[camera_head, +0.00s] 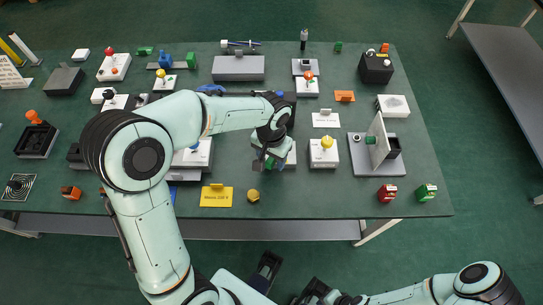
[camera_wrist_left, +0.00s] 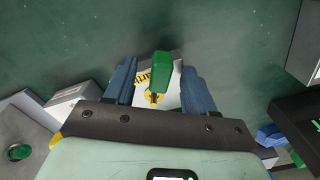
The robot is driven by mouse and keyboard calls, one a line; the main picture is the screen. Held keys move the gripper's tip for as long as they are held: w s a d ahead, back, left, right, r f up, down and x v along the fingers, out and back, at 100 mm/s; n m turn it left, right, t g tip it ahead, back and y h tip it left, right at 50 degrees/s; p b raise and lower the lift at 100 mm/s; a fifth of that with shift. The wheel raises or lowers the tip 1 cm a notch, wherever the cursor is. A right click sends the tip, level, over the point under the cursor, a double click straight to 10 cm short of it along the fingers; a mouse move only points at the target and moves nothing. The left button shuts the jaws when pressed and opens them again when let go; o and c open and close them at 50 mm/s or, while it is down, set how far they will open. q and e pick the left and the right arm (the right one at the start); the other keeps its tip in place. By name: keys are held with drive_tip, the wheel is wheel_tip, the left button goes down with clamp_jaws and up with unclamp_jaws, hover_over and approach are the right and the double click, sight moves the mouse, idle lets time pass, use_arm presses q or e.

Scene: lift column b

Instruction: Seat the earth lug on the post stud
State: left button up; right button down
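My left gripper (camera_head: 268,160) is over the middle front part of the green bench, its tips pointing down. In the left wrist view its two blue fingers (camera_wrist_left: 160,84) are apart, with gaps on both sides of a green piece. This green piece (camera_wrist_left: 162,70), which looks like the earth lug, lies between the fingers over a white block (camera_wrist_left: 143,74) with yellow "Earth" lettering. A small brass-yellow part (camera_wrist_left: 155,97) shows at the near end of the green piece. I cannot tell whether it is around a stud or beside one.
A yellow sign plate (camera_head: 216,196) and a yellow knob (camera_head: 253,196) lie near the bench's front edge. White blocks with yellow (camera_head: 324,153) and red (camera_head: 307,83) knobs stand right of the gripper. A grey plate with an upright white panel (camera_head: 377,140) is farther right.

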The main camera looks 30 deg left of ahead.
sight(271, 159)
use_arm(q)
wheel_tip(271, 159, up, 13)
drive_tip(key=p, duration=0.2)
drive_tip(key=shift+r, duration=0.2)
idle(0.7)
